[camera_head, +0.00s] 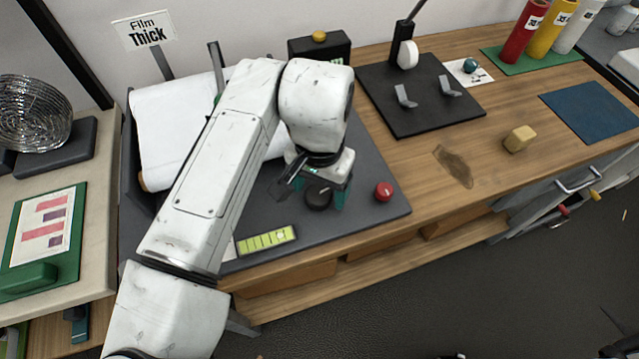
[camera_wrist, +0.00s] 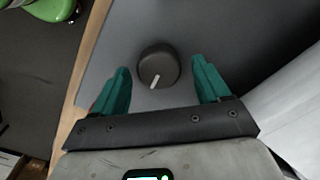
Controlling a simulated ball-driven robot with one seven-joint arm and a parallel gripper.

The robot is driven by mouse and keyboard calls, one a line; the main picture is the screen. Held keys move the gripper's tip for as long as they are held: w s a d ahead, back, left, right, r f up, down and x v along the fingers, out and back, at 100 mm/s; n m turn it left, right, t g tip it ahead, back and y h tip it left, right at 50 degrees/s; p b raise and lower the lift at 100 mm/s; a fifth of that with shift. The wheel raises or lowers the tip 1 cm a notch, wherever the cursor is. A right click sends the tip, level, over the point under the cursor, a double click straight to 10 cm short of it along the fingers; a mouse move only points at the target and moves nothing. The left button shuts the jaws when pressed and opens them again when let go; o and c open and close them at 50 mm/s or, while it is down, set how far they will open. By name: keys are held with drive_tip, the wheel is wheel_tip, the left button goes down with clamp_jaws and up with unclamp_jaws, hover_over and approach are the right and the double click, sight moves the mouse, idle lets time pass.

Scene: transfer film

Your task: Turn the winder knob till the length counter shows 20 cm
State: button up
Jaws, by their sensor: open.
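The dark round winder knob (camera_head: 318,198) sits on the grey machine plate, with a white pointer mark visible in the wrist view (camera_wrist: 158,66). My gripper (camera_wrist: 162,68) is open, its teal fingers to either side of the knob with gaps to both; nothing is held. In the head view my gripper (camera_head: 322,192) is over the knob and partly covers it. A lime-green strip (camera_head: 267,240) lies at the plate's front edge, and a black box (camera_head: 325,48) with a yellow button and a small green panel stands behind my arm. I cannot read a length on either.
A red button (camera_head: 384,191) is right of the knob. A white film roll (camera_head: 175,125) lies behind my arm under a "Film Thick" sign (camera_head: 144,31). A black stand (camera_head: 420,95), a yellow block (camera_head: 519,138) and a blue mat (camera_head: 592,111) are farther right.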

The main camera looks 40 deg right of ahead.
drive_tip(key=c, duration=1)
drive_tip(key=shift+r+n+p, duration=0.1)
drive_tip(key=shift+n+p, duration=0.4)
drive_tip(key=shift+p, duration=0.05)
drive_tip(key=shift+c, duration=0.2)
drive_tip(key=shift+n+p, duration=0.45)
drive_tip(key=shift+n, duration=0.55)
drive_tip(key=o, duration=1)
drive_tip(key=shift+o, duration=0.2)
